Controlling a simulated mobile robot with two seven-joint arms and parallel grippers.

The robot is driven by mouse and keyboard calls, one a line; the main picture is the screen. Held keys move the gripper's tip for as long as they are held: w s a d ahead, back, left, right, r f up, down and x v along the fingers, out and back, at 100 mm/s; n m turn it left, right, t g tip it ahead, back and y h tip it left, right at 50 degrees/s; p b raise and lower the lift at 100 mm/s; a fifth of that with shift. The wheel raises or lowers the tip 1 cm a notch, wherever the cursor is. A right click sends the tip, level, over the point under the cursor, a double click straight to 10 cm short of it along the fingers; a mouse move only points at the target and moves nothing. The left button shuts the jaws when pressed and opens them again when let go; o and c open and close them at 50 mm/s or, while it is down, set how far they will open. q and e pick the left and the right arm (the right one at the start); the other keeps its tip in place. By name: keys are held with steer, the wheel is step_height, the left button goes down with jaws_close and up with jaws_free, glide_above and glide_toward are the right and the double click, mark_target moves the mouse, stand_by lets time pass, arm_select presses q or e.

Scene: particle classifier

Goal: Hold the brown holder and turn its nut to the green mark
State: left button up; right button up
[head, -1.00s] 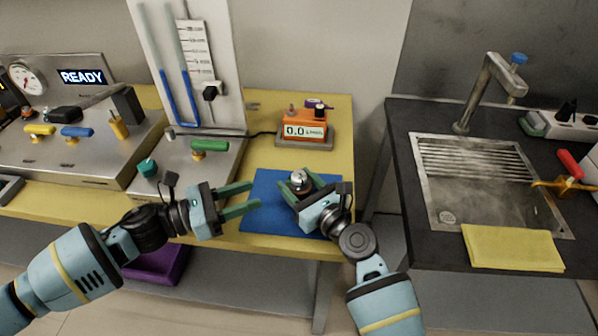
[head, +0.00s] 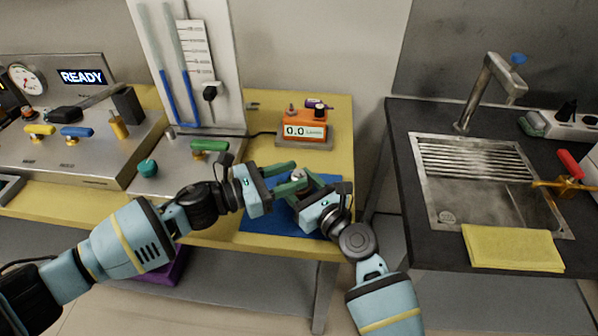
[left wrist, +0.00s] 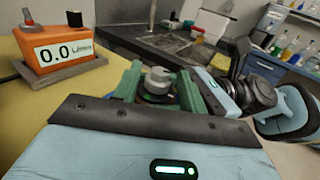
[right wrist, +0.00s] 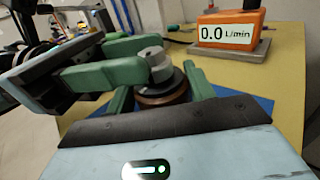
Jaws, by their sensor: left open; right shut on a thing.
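The brown holder (right wrist: 160,95) stands upright over the blue mat (head: 265,222), with its grey-white nut (right wrist: 154,64) on top. My right gripper (right wrist: 163,100) is shut on the holder's brown body, one green finger on each side. My left gripper (head: 289,178) is open, its green fingers around the level of the nut. In the left wrist view the nut (left wrist: 157,78) is between the left fingers, with gaps visible. In the head view the nut (head: 298,175) is partly covered by the fingers. I cannot make out a green mark on the holder.
An orange flow meter (head: 304,124) reading 0.0 stands behind the mat. A tall tube manometer (head: 190,70) and a steel panel with valves are to the left. The sink (head: 490,185) is to the right across a gap.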

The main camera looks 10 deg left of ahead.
arm_select(q)
steer(key=shift+x, duration=1.2)
steer(key=shift+c, duration=0.3)
steer(key=c, duration=0.7)
steer(key=shift+m+g, duration=0.3)
steer(key=shift+g, duration=0.1)
steer(key=m+g+h, duration=0.2)
steer(key=m+g, duration=0.1)
steer(key=g, duration=0.1)
steer(key=shift+w, duration=0.15)
steer(key=shift+m+g+h, duration=0.3)
steer(key=shift+m+g, duration=1.5)
steer(key=shift+g, duration=1)
steer(key=shift+m+g, duration=0.3)
steer(key=shift+g, duration=0.4)
